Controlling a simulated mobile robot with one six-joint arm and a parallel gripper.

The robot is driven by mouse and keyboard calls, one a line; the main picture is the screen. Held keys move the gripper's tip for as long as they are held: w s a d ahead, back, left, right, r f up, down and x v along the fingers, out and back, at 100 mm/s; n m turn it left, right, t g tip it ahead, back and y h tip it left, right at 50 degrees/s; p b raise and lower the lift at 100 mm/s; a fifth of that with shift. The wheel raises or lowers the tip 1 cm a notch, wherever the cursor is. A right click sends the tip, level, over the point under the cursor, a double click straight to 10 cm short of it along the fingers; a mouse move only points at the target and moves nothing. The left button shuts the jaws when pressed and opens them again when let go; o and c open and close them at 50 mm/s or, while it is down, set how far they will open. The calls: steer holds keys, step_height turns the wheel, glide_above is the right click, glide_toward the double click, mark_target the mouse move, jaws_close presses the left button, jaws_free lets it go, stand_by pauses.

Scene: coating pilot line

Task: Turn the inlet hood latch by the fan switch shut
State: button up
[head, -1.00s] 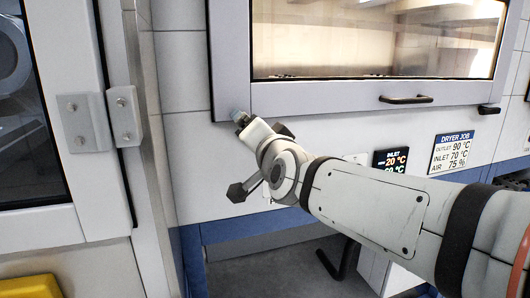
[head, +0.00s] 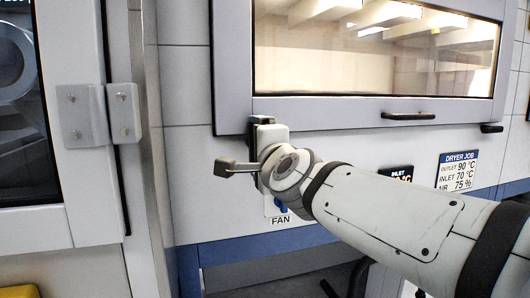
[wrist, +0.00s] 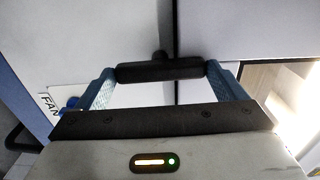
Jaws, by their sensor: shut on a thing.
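The inlet hood latch is a short black bar (wrist: 160,71). In the wrist view it lies between the blue fingers of my gripper (wrist: 160,76), which is shut on it, and it crosses the hood's lower edge. In the head view my gripper (head: 264,126) is at the hood's lower left corner and hides most of the latch. The inlet hood (head: 340,109) has a grey frame around a window. The blue fan switch (head: 281,207), with its FAN label (head: 280,221), is just below my gripper; it also shows in the wrist view (wrist: 70,104).
A black hood handle (head: 408,116) and another black latch bar (head: 491,128), lying level, are to the right. A dryer job sign (head: 458,171) and a partly hidden inlet display (head: 397,173) are on the wall. A hinged door frame (head: 75,180) is at left.

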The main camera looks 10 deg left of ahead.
stand_by(0.5)
steer(key=o, duration=0.7)
steer(key=p+v, duration=0.2)
steer(key=v, duration=0.6)
steer(key=shift+w, duration=0.15)
